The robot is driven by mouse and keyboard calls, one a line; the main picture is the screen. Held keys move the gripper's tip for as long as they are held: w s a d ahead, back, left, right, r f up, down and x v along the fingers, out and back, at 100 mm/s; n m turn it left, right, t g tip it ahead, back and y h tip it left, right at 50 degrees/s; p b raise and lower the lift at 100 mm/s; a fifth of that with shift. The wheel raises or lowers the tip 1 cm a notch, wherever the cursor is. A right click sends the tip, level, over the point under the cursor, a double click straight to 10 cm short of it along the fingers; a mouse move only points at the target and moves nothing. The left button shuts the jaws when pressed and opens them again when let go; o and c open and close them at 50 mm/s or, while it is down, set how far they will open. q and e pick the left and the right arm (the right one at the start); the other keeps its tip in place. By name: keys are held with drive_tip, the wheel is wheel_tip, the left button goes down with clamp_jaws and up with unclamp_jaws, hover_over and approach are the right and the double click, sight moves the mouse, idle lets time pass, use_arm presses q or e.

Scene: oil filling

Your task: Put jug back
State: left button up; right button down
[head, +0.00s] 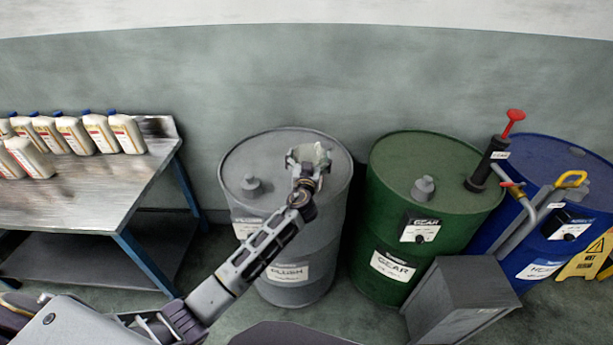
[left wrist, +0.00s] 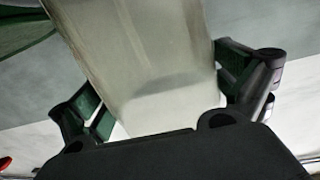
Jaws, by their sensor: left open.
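A pale translucent jug (head: 319,152) shows at the end of my left arm, over the top of the grey drum (head: 258,158). It is small and partly covered by my left gripper (head: 305,166). In the left wrist view the jug (left wrist: 150,60) fills the space between the two fingers of my left gripper (left wrist: 165,95). The fingers are open, one on each side of the jug. I cannot tell whether they touch it. The jug's base lies toward the wrist; its far end is out of frame. My right gripper is not in view.
A metal workbench (head: 110,182) with several white oil bottles (head: 75,133) stands at the left. A green drum (head: 390,170) with a red-handled pump (head: 490,163) and a blue drum (head: 550,155) stand to the right. A grey box (head: 455,295) stands in front of them.

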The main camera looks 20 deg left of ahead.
use_arm(q)
drive_tip(key=b+v, duration=0.2)
drive_tip(key=v, duration=0.9)
drive_tip(key=shift+s, duration=0.2)
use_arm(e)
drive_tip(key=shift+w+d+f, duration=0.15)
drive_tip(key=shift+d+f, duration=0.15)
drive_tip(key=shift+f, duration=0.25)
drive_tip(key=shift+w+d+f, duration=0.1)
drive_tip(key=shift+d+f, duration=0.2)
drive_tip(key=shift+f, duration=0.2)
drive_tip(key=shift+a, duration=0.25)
use_arm(q)
drive_tip(key=shift+f, duration=0.1)
